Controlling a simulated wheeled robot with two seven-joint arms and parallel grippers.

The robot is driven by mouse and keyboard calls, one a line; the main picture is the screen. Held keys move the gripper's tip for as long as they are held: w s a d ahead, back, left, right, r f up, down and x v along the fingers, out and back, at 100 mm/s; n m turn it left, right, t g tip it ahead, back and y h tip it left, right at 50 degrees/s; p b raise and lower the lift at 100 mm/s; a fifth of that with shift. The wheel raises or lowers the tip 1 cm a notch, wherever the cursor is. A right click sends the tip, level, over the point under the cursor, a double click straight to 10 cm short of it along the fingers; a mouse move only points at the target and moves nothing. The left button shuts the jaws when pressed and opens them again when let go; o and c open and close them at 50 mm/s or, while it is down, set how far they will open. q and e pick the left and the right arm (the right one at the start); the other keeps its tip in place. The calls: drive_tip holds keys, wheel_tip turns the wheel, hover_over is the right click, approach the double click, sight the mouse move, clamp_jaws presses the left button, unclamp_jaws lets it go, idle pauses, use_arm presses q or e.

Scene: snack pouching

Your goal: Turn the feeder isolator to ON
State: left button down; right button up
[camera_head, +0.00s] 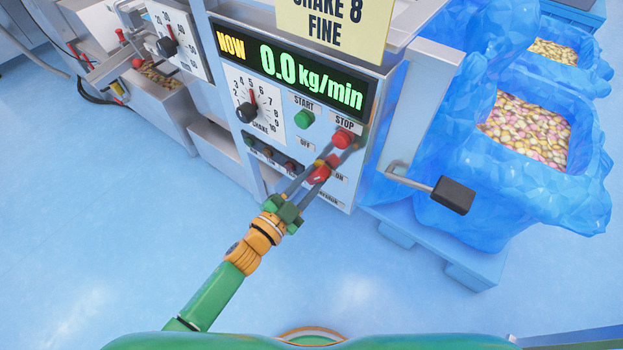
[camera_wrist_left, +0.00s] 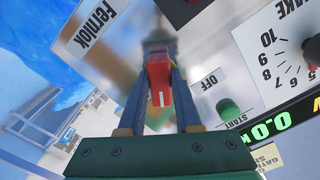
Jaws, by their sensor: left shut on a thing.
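The feeder isolator is a red handle (camera_head: 318,175) low on the front of the grey control panel (camera_head: 343,203), between an OFF label (camera_head: 305,145) and an ON label (camera_head: 338,177). My left gripper (camera_head: 325,168) reaches up to it and is shut on the handle. In the left wrist view the red handle (camera_wrist_left: 158,80) sits between the two fingers, with a white mark on its near end. The OFF label also shows there, to the right. The fingers partly cover the isolator, so its exact setting is hard to tell. My right gripper is out of view.
A red STOP button (camera_head: 342,138) is very close to my left fingers. A green START button (camera_head: 304,119) and the SHAKE dial (camera_head: 247,112) are up-left. A black block on a grey arm (camera_head: 453,195) juts out at right, before blue-lined bins (camera_head: 573,206).

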use_arm(q)
drive_tip(key=shift+r+m, duration=0.1)
drive_tip(key=shift+m, duration=1.8)
drive_tip(key=c, duration=0.6)
unclamp_jaws()
drive_tip(key=v, duration=0.7)
drive_tip(key=shift+p, duration=0.35)
